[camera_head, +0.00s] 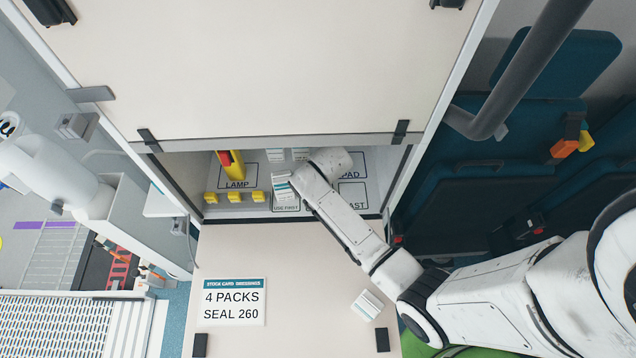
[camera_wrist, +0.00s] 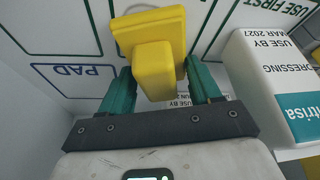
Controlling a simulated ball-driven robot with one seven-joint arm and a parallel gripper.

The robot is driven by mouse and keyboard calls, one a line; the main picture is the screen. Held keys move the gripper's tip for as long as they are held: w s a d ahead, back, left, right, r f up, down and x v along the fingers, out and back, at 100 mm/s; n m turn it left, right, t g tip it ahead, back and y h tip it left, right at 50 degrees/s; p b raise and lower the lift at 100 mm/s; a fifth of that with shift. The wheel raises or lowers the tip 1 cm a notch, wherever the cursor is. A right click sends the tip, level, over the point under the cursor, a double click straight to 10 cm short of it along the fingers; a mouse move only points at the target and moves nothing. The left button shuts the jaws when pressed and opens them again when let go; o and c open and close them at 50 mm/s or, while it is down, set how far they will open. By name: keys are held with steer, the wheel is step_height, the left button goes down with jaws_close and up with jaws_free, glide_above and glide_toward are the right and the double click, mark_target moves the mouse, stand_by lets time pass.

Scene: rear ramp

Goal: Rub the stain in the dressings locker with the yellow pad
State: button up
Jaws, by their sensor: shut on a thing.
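In the wrist view my gripper (camera_wrist: 160,88) is shut on the block-shaped grip of the yellow pad (camera_wrist: 165,25), one teal finger on each side. The pad's wider plate is at the far end, near the white marked surface of the dressings locker (camera_head: 235,210). I cannot tell whether it touches. A faint arc shows beside the plate's far edge; I cannot tell whether it is the stain. No stain is plain in the head view. There my arm reaches into the locker's right half, and the pad and fingertips are hidden behind my wrist.
A white dressing box (camera_wrist: 275,85) stands close to the right of my gripper. In the head view a red and yellow lamp (camera_head: 231,163) and several yellow blocks (camera_head: 233,197) are at left. Another white box (camera_head: 367,304) and a stock card (camera_head: 234,302) lie on the front panel.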

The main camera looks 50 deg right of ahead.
steer(key=shift+w+d, duration=0.55)
steer(key=shift+d, duration=0.15)
step_height(320, 180, up, 4)
steer(key=p, duration=0.3)
steer(key=shift+f, duration=0.2)
steer(key=shift+r, duration=1.2)
